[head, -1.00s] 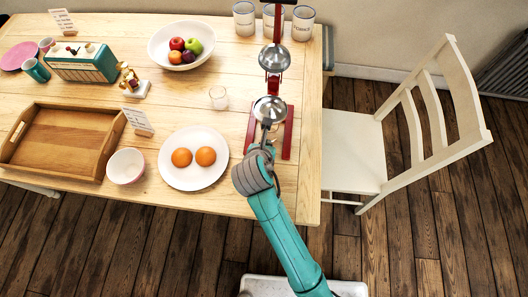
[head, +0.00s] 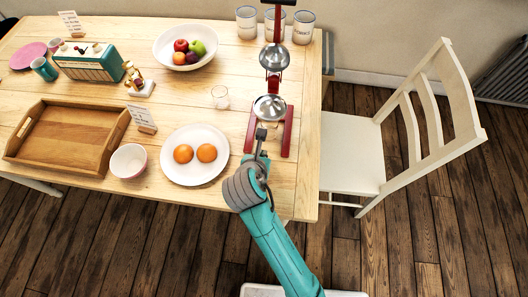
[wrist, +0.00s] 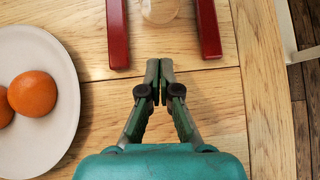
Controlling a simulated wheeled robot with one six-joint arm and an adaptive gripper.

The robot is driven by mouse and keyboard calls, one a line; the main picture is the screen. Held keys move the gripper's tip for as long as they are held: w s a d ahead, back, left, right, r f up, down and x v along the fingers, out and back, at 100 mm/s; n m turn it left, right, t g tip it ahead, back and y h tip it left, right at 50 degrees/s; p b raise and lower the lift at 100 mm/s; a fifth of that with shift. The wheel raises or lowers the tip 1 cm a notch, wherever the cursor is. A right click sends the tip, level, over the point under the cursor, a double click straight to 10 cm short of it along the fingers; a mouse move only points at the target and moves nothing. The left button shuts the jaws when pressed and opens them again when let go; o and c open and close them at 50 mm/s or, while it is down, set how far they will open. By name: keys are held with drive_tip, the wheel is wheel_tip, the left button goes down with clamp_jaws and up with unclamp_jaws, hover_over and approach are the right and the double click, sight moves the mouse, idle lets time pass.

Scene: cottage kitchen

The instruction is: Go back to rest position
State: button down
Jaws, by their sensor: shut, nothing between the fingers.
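My gripper (head: 261,133) is shut and empty. In the head view it is just in front of a red juicer press (head: 287,131) with a round metal cup (head: 269,107) and another metal cup (head: 275,57) above. In the wrist view the closed fingertips (wrist: 160,68) are over bare table wood, short of the gap between the two red base legs (wrist: 118,35). Part of a round, clear thing (wrist: 159,8) shows between those legs at the top edge.
A white plate (head: 222,165) with two oranges (head: 206,153) lies left of my gripper. A bowl (head: 129,161), wooden tray (head: 15,155), small glass (head: 221,97) and fruit bowl (head: 158,52) are further left. A white chair (head: 350,150) stands right of the table.

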drive_tip(key=v, duration=0.7)
drive_tip(key=shift+s, duration=0.2)
drive_tip(key=shift+r, duration=0.1)
